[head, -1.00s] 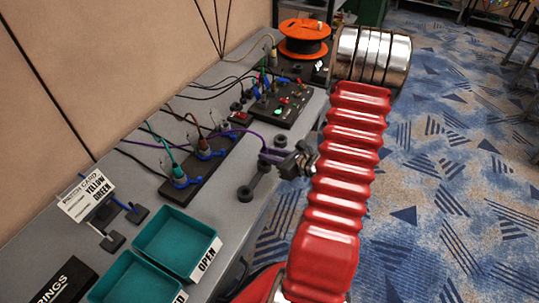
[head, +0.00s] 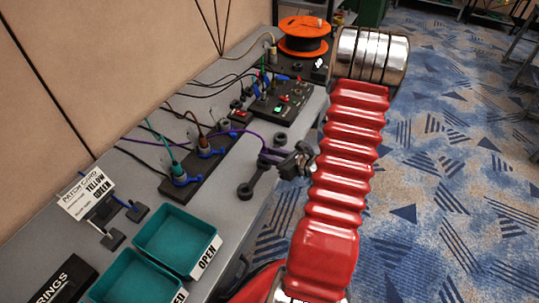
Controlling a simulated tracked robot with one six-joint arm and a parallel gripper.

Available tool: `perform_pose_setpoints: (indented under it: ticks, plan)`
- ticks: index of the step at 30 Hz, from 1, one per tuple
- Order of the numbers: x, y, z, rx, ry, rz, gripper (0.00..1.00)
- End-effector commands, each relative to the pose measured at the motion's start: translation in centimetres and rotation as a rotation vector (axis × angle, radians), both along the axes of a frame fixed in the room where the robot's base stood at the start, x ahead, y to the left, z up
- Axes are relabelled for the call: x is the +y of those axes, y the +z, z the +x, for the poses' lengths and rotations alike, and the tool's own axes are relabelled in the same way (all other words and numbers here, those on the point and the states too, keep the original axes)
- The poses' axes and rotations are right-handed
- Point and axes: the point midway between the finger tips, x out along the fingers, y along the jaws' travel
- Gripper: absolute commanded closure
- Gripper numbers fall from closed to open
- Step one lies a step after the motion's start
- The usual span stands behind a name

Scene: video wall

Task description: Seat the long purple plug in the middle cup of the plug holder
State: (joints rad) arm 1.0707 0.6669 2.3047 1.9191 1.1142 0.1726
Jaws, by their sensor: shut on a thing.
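My gripper (head: 292,163) is at the tip of my red bellows arm, over the bench's front edge. It is shut on the purple plug (head: 272,153), which is small and partly hidden by the jaws. A purple cable runs from it back to the left. The middle cup (head: 264,163) is just below and left of the jaws, close to the plug. I cannot tell whether the plug is in it. The far end is partly hidden by the gripper.
A black strip (head: 205,175) with green and brown plugs in blue collars stands left of the holder. A black panel (head: 280,103) with switches and cables is behind. Teal trays (head: 176,240) are at the near left. An orange spool (head: 304,40) stands far back. Carpet lies right.

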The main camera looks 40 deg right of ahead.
Motion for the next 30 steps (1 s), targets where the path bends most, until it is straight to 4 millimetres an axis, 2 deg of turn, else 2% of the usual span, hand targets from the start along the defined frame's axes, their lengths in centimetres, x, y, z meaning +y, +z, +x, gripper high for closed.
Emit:
perform_pose_setpoints:
  ticks: [29, 30]
  plan:
    - [0.03, -0.9, 0.02, 0.0, 0.0, 0.0, 1.0]
    - [0.03, -0.9, 0.02, 0.0, 0.0, 0.0, 0.77]
